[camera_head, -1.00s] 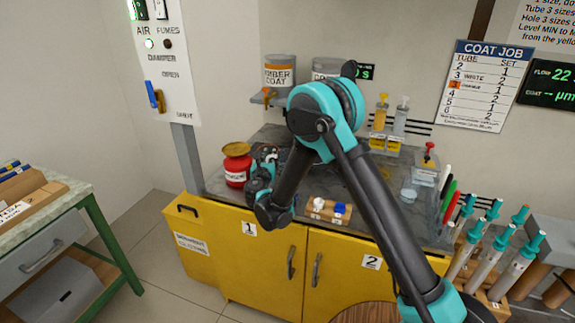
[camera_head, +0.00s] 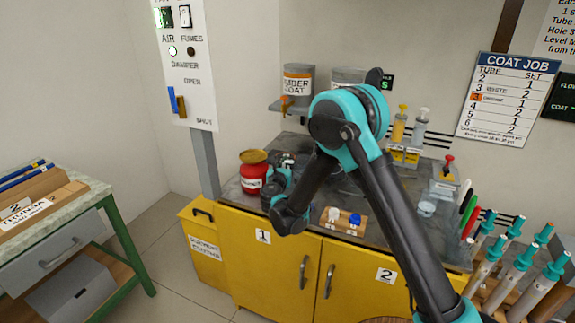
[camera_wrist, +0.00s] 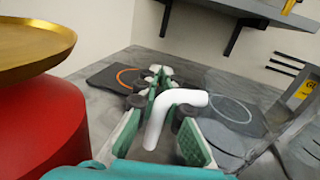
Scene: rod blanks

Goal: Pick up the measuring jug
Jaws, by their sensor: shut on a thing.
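In the wrist view, my gripper (camera_wrist: 163,112) is shut around a bent white bar (camera_wrist: 183,97), which looks like the measuring jug's handle. Green finger pads lie on either side of it. A faint clear grey body (camera_wrist: 235,108) beyond the bar may be the jug; its outline is hard to make out. In the head view, my gripper (camera_head: 283,172) is low over the grey worktop beside the red pot. My arm hides most of what is there, and I cannot make out the jug. I cannot tell whether the jug is lifted.
A red pot (camera_head: 252,180) with a gold lid (camera_head: 253,156) stands close left of my gripper; it fills the left of the wrist view (camera_wrist: 40,130). A wooden block (camera_head: 340,226) with a white and a blue cap is right. Shelf canisters (camera_head: 297,82) stand behind.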

